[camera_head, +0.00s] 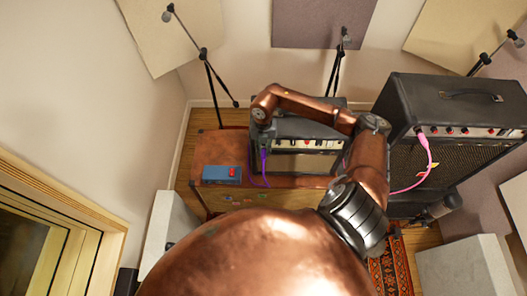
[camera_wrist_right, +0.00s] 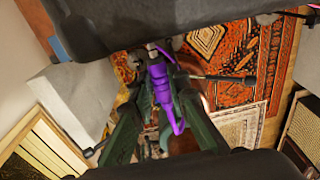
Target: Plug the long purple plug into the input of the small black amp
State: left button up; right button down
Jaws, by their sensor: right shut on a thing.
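The small black amp (camera_head: 297,129) sits on a brown wooden chest, its control panel with knobs facing me. My right arm arches over it, and my right gripper (camera_head: 262,146) is at the left end of its panel. The gripper is shut on the long purple plug (camera_head: 264,158), which shows between the dark fingers in the right wrist view (camera_wrist_right: 159,82). A purple cable hangs from it in a loop. The amp's input and the plug's tip are hidden, so I cannot tell whether they touch. My left gripper is not in view.
A large black amp (camera_head: 446,104) with a pink plug (camera_head: 424,141) stands at right. Microphone stands rise behind. A patterned rug (camera_head: 391,270) covers floor at front right.

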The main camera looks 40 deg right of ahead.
jog(key=shift+w+d+f+b, duration=0.2)
jog(key=shift+w+d+b, duration=0.45)
jog(key=shift+w+b, duration=0.1)
dwell(1.9)
jog(key=c, duration=1.8)
grip_release()
jog(key=shift+o, duration=0.2)
notch_tip(320, 180, up, 12)
jog(key=shift+w+d, duration=0.3)
jog(key=shift+w, duration=0.1)
